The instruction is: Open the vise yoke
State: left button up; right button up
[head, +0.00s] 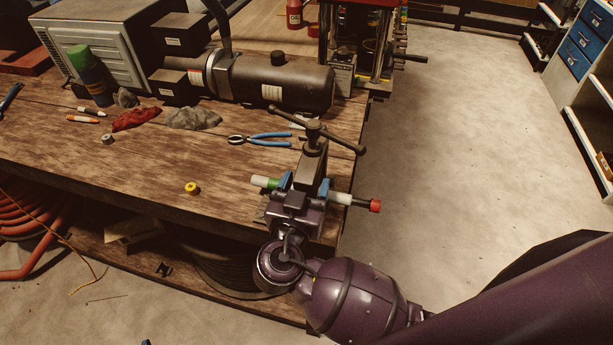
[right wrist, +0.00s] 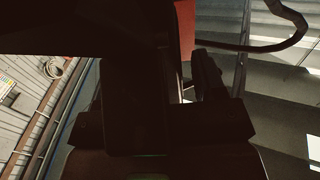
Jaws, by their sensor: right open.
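The pipe vise stands at the right front corner of the wooden workbench. Its dark yoke (head: 312,165) rises upright, with a screw and a long T-handle (head: 335,139) on top. Contact cannot be told. The gripper hides the vise's lower part and any latch. In the right wrist view, dark shapes fill the middle. My left gripper is not in view.
A black cylindrical machine (head: 285,83) stands behind, with a press (head: 365,45) at the far corner. Open floor (head: 460,130) lies to the right.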

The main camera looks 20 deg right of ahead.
jog(key=shift+w+d, duration=0.3)
jog(key=shift+w, duration=0.1)
grip_shut()
